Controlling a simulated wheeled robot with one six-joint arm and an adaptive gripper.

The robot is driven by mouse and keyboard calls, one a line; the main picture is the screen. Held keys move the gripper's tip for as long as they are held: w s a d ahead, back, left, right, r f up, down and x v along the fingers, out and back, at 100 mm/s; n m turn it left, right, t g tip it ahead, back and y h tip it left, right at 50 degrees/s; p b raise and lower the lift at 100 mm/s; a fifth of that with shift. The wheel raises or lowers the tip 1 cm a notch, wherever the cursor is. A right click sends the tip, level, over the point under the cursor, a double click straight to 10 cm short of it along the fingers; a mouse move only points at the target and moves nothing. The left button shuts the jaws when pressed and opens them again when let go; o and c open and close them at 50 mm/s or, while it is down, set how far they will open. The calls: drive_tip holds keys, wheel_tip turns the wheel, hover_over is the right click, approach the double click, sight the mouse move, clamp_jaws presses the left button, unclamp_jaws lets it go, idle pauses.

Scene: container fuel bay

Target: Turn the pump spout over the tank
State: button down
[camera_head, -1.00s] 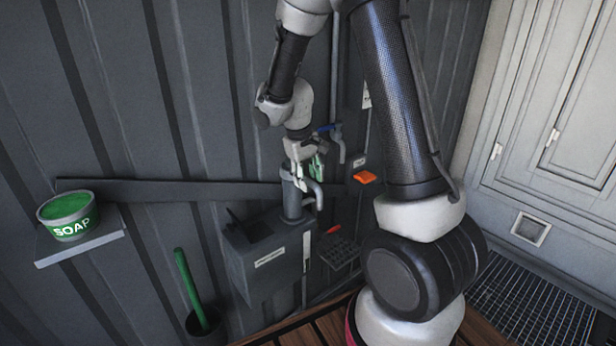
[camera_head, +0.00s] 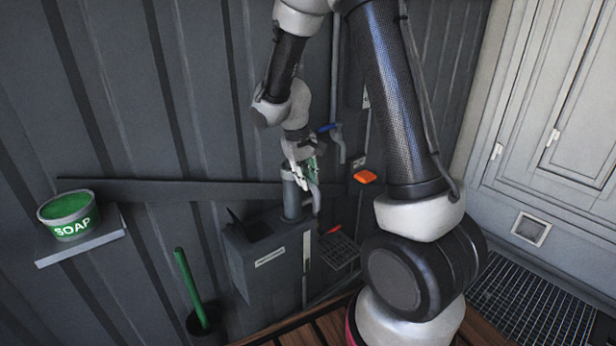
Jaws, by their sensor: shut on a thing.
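The grey pump (camera_head: 291,200) stands as a short upright post at the right end of the tank, against the dark wall. Its curved spout (camera_head: 316,197) bends down on the right side of the post, not above the tank's opening. The grey tank (camera_head: 268,275) has a pale label on its front and an open hatch with a raised lid on top. My gripper (camera_head: 306,182) is at the top of the pump, fingers pointing down, shut on the spout. The fingers hide part of the spout and the pump head.
A green soap tub (camera_head: 70,222) sits on a small shelf at left. A green-handled tool stands in a dark bucket (camera_head: 205,325) below. A blue-handled tap (camera_head: 335,135), an orange item (camera_head: 365,177) and a wire rack (camera_head: 341,252) are right of the pump.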

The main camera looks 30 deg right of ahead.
drive_tip(key=w+a+m+g, duration=0.1)
drive_tip(key=w+a+m, duration=0.1)
drive_tip(key=a+m, duration=0.2)
drive_tip(key=w+a+m+g+y, duration=0.1)
drive_tip(key=w+a+m, duration=0.2)
drive_tip(key=m, duration=0.7)
drive_tip(key=shift+w+a, duration=0.3)
drive_tip(key=shift+a, duration=0.6)
drive_tip(key=shift+w+m, duration=0.1)
drive_tip(key=shift+m, duration=0.3)
drive_tip(key=c, duration=1.3)
unclamp_jaws()
drive_tip(key=shift+c, duration=0.2)
